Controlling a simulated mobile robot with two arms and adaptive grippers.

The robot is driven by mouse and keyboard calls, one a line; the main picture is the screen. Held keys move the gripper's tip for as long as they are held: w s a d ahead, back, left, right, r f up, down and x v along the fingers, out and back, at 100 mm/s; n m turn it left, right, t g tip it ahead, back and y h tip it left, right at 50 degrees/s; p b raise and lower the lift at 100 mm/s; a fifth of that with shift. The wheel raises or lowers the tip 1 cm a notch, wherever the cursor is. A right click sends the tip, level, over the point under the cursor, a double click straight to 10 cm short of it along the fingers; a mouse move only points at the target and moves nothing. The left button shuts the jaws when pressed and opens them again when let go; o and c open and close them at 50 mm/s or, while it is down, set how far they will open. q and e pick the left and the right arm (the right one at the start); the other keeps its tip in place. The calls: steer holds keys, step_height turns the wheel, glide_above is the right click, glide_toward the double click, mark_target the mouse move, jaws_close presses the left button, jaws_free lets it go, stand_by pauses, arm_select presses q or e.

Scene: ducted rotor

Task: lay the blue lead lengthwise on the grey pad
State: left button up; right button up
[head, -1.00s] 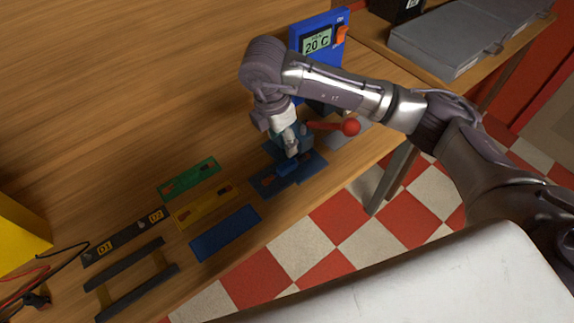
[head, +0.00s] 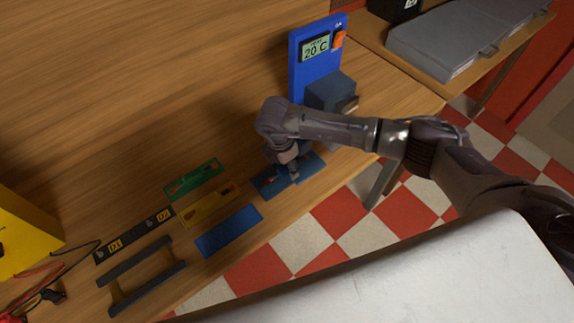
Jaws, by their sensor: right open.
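My right gripper (head: 294,175) points down over a blue flat piece near the table's front edge. One part of this piece (head: 268,183) shows left of the fingers and has small dark and reddish marks. Another part (head: 311,167) shows to their right. The jaws are open. The fingertips are small and dark, and I cannot tell whether they touch anything. I cannot make out the blue lead for sure. I cannot make out the grey pad either; my right arm covers the table behind it. My left gripper is out of view.
A blue unit (head: 317,72) reading 20 C stands behind a dark grey-blue block (head: 331,91). Green (head: 193,179), yellow (head: 210,206) and blue (head: 229,231) strips, a black frame (head: 142,277) and a yellow box (head: 24,240) lie left. The wood behind is clear.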

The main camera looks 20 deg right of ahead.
jaws_close()
steer(key=shift+r, duration=0.1)
stand_by(0.3)
